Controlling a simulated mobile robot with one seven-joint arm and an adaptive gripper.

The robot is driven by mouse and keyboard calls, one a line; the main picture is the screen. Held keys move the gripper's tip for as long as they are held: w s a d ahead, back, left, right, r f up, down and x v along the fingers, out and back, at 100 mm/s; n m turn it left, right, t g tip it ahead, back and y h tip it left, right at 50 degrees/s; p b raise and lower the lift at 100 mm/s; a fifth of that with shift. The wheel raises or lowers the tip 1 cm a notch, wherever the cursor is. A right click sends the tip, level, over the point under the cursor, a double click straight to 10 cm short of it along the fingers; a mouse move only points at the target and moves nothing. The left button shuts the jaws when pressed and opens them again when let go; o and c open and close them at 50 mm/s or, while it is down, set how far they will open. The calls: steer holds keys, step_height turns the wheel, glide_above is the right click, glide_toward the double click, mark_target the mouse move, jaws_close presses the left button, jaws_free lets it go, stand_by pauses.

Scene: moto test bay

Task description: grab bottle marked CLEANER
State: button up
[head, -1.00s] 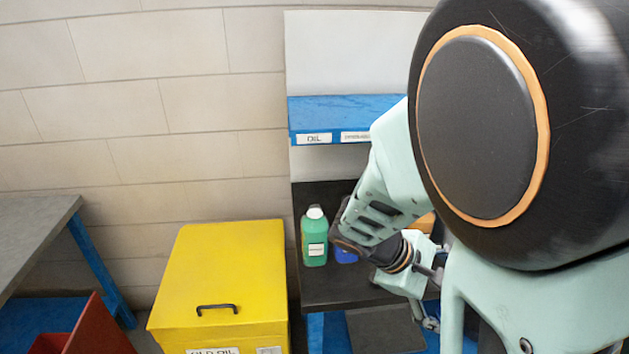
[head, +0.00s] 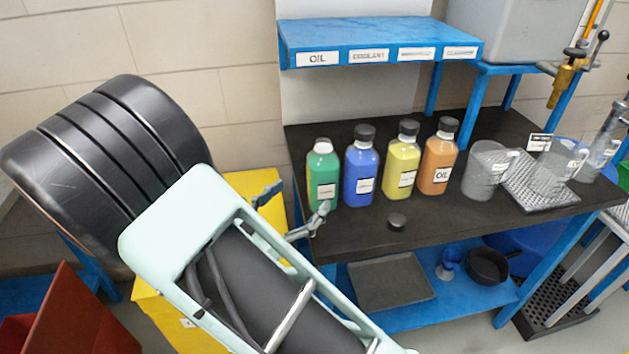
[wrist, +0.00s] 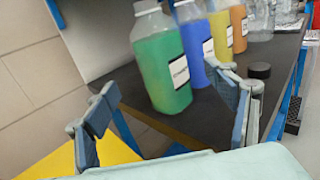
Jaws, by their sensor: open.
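Four-coloured bottles stand upright in a row on the dark bench: green (head: 323,178) with a white cap, blue (head: 361,170), yellow (head: 402,163) and orange (head: 439,160). The orange bottle's label reads OIL. The labels on the green, blue and yellow bottles are too small to read, so I cannot tell which is CLEANER. My gripper (head: 298,199) is open at the bench's left edge, close to the green bottle. In the wrist view my gripper (wrist: 166,92) has its fingers spread, with the green bottle (wrist: 162,62) ahead between them; contact is not visible.
A black cap (head: 397,222) lies on the bench (head: 350,238) before the bottles. Clear jugs (head: 487,170) and a perforated tray (head: 530,188) stand to the right. A blue shelf (head: 380,36) labelled OIL and COOLANT is above. A yellow bin (head: 165,318) stands at left.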

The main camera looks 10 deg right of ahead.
mark_target(313, 185)
steer(key=x, duration=0.3)
steer(key=shift+w+d, duration=0.15)
steer(key=shift+d, duration=0.25)
steer(key=shift+f+x, duration=0.2)
steer(key=shift+x, duration=1.15)
steer(key=shift+f+x, duration=0.2)
steer(key=shift+x, duration=1.2)
steer(key=shift+c, duration=0.3)
steer(key=c, duration=1.7)
steer(key=shift+r, duration=0.3)
steer(key=shift+c, duration=0.2)
steer(key=shift+r+p, duration=1.6)
steer(key=shift+r, duration=7.05)
steer(key=shift+r, duration=0.1)
